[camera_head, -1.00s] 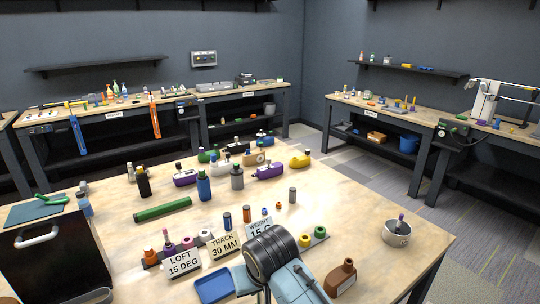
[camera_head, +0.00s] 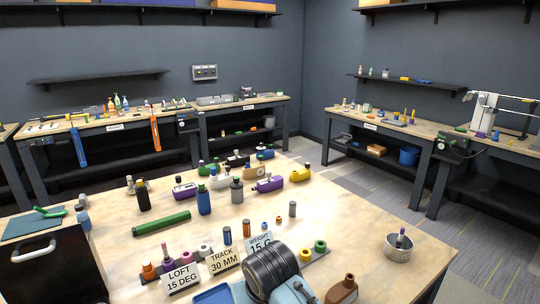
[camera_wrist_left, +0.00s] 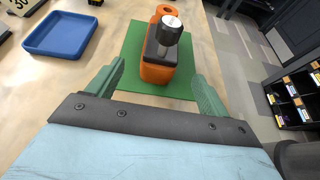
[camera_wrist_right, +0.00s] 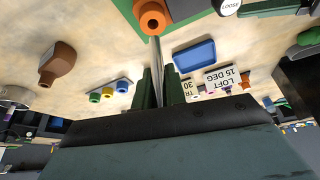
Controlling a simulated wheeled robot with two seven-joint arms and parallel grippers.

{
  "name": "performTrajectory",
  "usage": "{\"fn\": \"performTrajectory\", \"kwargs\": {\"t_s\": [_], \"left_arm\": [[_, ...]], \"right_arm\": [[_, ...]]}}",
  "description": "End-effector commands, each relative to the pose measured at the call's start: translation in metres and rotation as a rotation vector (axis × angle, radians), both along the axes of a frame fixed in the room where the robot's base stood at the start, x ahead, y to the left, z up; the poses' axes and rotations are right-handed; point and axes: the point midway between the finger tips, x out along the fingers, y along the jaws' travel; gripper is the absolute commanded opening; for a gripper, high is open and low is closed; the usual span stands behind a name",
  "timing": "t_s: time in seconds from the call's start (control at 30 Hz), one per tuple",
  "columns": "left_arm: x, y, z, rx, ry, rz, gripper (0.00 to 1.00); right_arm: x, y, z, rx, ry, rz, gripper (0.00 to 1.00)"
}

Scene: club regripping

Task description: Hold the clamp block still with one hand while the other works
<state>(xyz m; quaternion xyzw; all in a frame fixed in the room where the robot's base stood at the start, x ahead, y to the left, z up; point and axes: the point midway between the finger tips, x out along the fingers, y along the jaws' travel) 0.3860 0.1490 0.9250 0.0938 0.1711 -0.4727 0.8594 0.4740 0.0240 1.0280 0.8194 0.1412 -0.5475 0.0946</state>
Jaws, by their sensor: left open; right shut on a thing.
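The orange clamp block (camera_wrist_left: 157,75) stands on a green mat (camera_wrist_left: 190,75) in the left wrist view, with a black top piece and a silver-and-black knob (camera_wrist_left: 169,29). My left gripper (camera_wrist_left: 158,73) is open, its green fingers on either side of the block's near end with gaps showing. My right gripper (camera_wrist_right: 159,78) is shut on a silver rod (camera_wrist_right: 157,60). The rod's far end reaches an orange part with a round hole (camera_wrist_right: 152,18); I cannot tell whether it is inside. The head view hides the block and both gripper tips.
A blue tray (camera_wrist_left: 62,34) lies left of the mat. A brown bottle (camera_head: 342,290), sign cards (camera_head: 182,277), a metal bowl (camera_head: 399,247) and a green tube (camera_head: 161,223) stand or lie about the table. Several coloured bottles fill its far part.

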Motion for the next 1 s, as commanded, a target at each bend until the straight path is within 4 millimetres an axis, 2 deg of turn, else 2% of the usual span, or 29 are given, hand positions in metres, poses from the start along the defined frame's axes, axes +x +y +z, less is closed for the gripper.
{"fn": "performTrajectory", "kwargs": {"t_s": [0.03,0.13,0.47,1.0], "left_arm": [[0.000,0.000,0.000,0.000,0.000,0.000,0.87],[0.000,0.000,0.000,0.000,0.000,0.000,1.00],[-0.003,0.005,0.002,0.002,0.001,0.001,1.00],[-0.053,0.082,0.040,0.002,0.002,-0.001,1.00]], "right_arm": [[0.000,0.000,0.000,0.000,0.000,0.000,0.00],[0.000,0.000,0.000,0.000,0.000,0.000,0.00],[0.000,0.000,0.000,0.000,0.000,0.000,0.00],[0.000,0.000,0.000,0.000,0.000,0.000,0.00]]}}
